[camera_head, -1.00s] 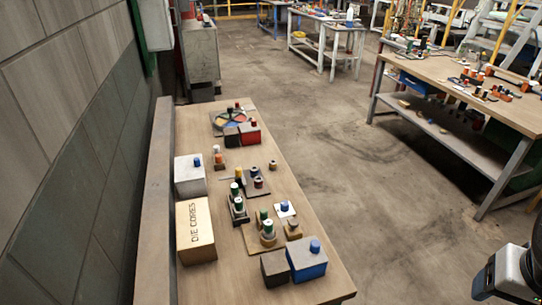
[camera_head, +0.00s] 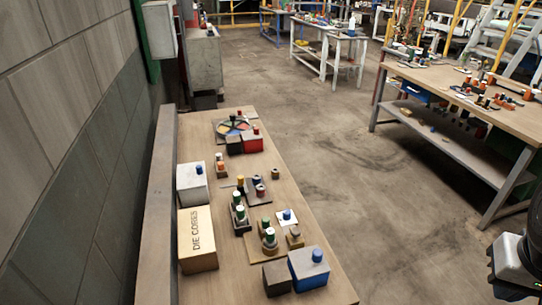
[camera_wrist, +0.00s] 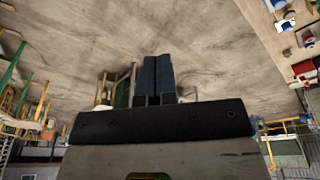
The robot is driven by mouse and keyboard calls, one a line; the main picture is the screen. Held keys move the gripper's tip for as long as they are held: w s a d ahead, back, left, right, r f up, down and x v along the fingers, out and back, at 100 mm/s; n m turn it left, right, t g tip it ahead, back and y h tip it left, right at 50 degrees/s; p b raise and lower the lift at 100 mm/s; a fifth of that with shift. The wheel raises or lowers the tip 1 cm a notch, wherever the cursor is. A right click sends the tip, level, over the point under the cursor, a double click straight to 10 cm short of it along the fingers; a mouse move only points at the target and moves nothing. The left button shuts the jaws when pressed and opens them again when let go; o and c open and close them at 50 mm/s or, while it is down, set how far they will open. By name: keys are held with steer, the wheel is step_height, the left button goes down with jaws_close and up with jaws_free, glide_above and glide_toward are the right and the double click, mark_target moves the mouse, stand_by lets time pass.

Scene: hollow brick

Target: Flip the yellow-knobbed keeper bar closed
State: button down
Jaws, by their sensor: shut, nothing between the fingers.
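A small yellow-topped knob (camera_head: 240,181) stands near the middle of the long wooden bench in the head view. A thin dark bar seems to lie at its foot, but it is too small to tell how the bar sits. My gripper (camera_wrist: 158,62) shows in the wrist view with its two dark blue fingers together and nothing between them. It points over bare concrete floor, away from the bench fixtures. In the head view only part of my arm shows at the right edge, clear of the bench; the fingers are hidden there.
Around the knob stand green-knobbed posts (camera_head: 239,213), a dark plate with spools (camera_head: 259,190), a white box (camera_head: 192,184), a DIE CORES box (camera_head: 198,240) and a blue box (camera_head: 309,268). A wall runs along the left. Open floor (camera_head: 340,190) lies right of the bench.

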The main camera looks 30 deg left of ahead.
steer(key=w+a+r+n, duration=0.4)
steer(key=w+a, duration=0.3)
steer(key=w, duration=0.4)
steer(key=w+a+f+n+g+h, duration=0.1)
steer(key=w+a+n, duration=0.4)
steer(key=w+a, duration=0.7)
steer(key=w+a+f+n+h, duration=0.15)
steer(key=w+a+n, duration=0.45)
steer(key=a, duration=1)
steer(key=w+a+f+n, duration=0.2)
steer(key=a+f, duration=0.2)
steer(key=a, duration=0.8)
steer(key=w+a+f+n, duration=0.2)
steer(key=a+f, duration=0.3)
steer(key=a, duration=0.7)
steer(key=s+a+f+n, duration=0.1)
steer(key=s+a+f, duration=0.1)
steer(key=a+f, duration=0.2)
steer(key=s+a+f+n, duration=0.2)
steer(key=a+f, duration=0.2)
steer(key=a, duration=0.7)
steer(key=s+a+f+n+t, duration=0.1)
steer(key=a+f+n, duration=0.1)
steer(key=a+f, duration=0.2)
steer(key=a+h, duration=0.1)
steer(key=a, duration=0.2)
steer(key=shift+s+a+f, duration=0.15)
steer(key=shift+s+a, duration=0.1)
steer(key=shift+s, duration=0.15)
steer(key=shift+f, duration=0.1)
